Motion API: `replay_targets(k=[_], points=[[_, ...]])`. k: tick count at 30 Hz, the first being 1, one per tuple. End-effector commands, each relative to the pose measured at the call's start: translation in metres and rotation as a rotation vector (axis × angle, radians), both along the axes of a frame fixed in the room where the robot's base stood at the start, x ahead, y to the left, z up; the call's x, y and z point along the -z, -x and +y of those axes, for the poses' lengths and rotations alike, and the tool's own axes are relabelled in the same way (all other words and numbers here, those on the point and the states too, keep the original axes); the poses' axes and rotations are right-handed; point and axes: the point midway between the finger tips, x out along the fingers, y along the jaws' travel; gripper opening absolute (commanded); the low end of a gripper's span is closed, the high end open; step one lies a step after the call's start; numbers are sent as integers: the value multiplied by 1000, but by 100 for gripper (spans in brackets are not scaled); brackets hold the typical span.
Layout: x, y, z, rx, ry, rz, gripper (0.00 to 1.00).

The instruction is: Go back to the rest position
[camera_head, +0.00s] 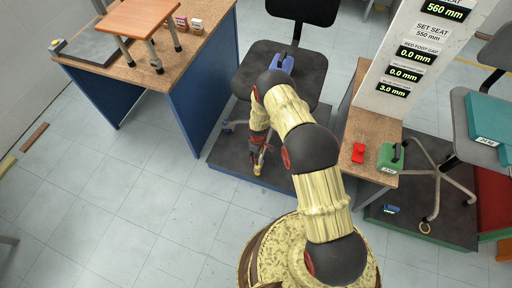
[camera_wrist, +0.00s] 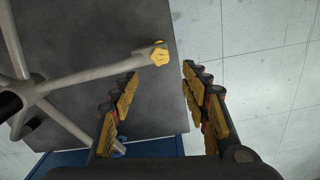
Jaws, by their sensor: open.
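My gripper (camera_head: 258,168) hangs low over the dark platform (camera_head: 228,158), in front of a black chair (camera_head: 307,80). In the wrist view my gripper (camera_wrist: 161,72) is open, its yellow-padded fingers apart with nothing held between them. A grey chair leg with a yellow end (camera_wrist: 159,56) shows just beyond the fingertips; I cannot tell whether they touch. My arm curves from the base at the bottom and covers part of the chair and platform in the head view.
A blue-sided bench (camera_head: 205,80) with a small wooden-topped stool (camera_head: 138,17) stands at upper left. Another chair (camera_head: 482,125) is far right.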

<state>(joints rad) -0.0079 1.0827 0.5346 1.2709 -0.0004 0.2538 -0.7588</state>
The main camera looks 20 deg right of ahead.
Motion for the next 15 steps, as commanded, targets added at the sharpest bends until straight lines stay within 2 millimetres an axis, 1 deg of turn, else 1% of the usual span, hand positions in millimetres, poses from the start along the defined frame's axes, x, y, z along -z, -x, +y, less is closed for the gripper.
replay_targets(k=[8,11,13,15], points=[[0,0,0,4,0,0,46],[0,3,0,44,1,12,46],[0,14,0,99,3,47,46],[3,38,0,148,9,104,46]])
